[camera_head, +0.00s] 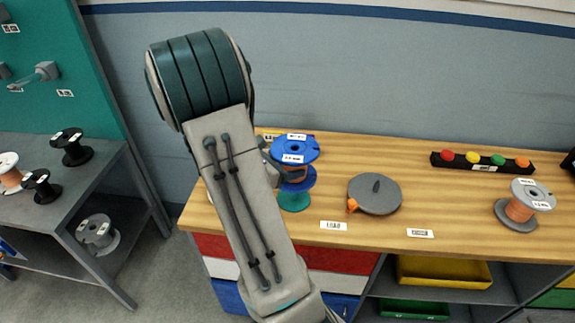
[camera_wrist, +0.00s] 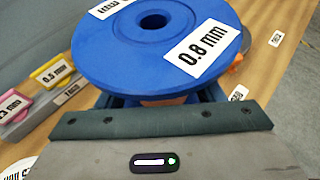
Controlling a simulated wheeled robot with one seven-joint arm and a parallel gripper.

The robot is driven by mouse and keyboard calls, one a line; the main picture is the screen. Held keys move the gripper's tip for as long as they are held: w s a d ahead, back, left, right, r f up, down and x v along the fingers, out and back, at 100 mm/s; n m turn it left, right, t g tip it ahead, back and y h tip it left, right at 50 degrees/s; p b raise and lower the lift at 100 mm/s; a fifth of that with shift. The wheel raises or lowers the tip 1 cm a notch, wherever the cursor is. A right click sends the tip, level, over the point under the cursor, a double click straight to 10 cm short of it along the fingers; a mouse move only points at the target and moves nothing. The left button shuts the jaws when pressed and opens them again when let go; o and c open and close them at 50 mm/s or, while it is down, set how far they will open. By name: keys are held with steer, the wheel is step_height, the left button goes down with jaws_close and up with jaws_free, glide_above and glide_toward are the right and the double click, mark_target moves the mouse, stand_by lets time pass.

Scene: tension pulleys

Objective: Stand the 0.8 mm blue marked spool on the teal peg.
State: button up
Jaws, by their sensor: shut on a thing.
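The blue spool (camera_head: 296,148) has blue flanges, a copper-coloured core and white labels. In the wrist view its label reads 0.8 mm, and its top flange (camera_wrist: 150,40) fills the upper middle with the centre hole showing. My gripper (camera_wrist: 162,100) is shut on the spool below the top flange; in the head view my arm mostly hides it. The teal peg's round base (camera_head: 294,201) shows directly under the spool's lower flange. The peg's shaft is hidden, and I cannot tell whether the spool rests on the base or hangs just above it.
A grey disc (camera_head: 375,195) with an upright pin and orange part stands right of the spool. A black button bar (camera_head: 480,162) and a grey-flanged copper spool (camera_head: 524,206) are farther right. A grey shelf (camera_head: 105,190) with several spools stands left.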

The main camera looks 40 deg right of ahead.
steer(key=shift+f+b, duration=0.8)
steer(key=shift+f, duration=0.15)
steer(key=shift+f, duration=0.15)
stand_by(0.5)
steer(key=shift+f+b, duration=1.35)
steer(key=shift+b, duration=0.05)
steer(key=shift+f, duration=0.1)
steer(key=shift+f+b, duration=1.4)
steer(key=shift+f, duration=0.2)
stand_by(0.5)
steer(key=shift+f+b, duration=0.55)
steer(key=shift+b, duration=0.15)
